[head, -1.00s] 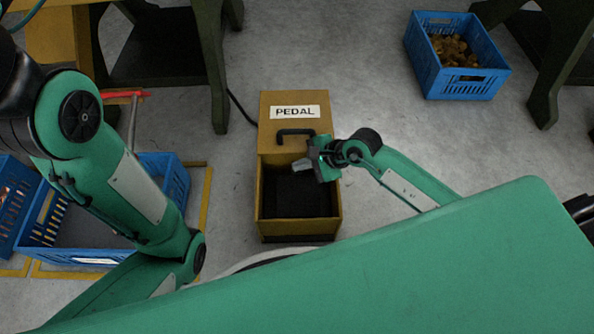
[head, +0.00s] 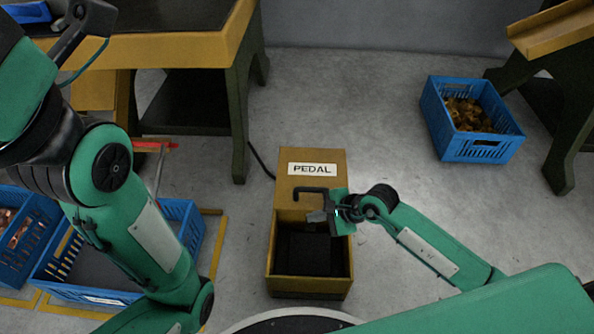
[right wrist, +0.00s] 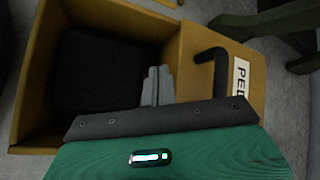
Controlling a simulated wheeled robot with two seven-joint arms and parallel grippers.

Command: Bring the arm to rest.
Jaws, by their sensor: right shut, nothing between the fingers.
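My right arm reaches in from the lower right in the head view. Its gripper (head: 318,216) is shut and empty, over the yellow box labelled PEDAL (head: 312,159). In the right wrist view the closed grey fingers (right wrist: 158,86) show beside the box's black pedal (right wrist: 95,72) and its black handle (right wrist: 212,68). I cannot tell whether the fingers touch the box. My left arm (head: 140,225) fills the left of the head view, bent, and its gripper is not clearly in view.
A blue crate of copper-coloured parts (head: 485,149) stands on the floor at the right. Blue crates (head: 190,240) stand at the lower left inside yellow floor lines. A workbench (head: 180,50) is at the upper left. Grey floor between box and right crate is clear.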

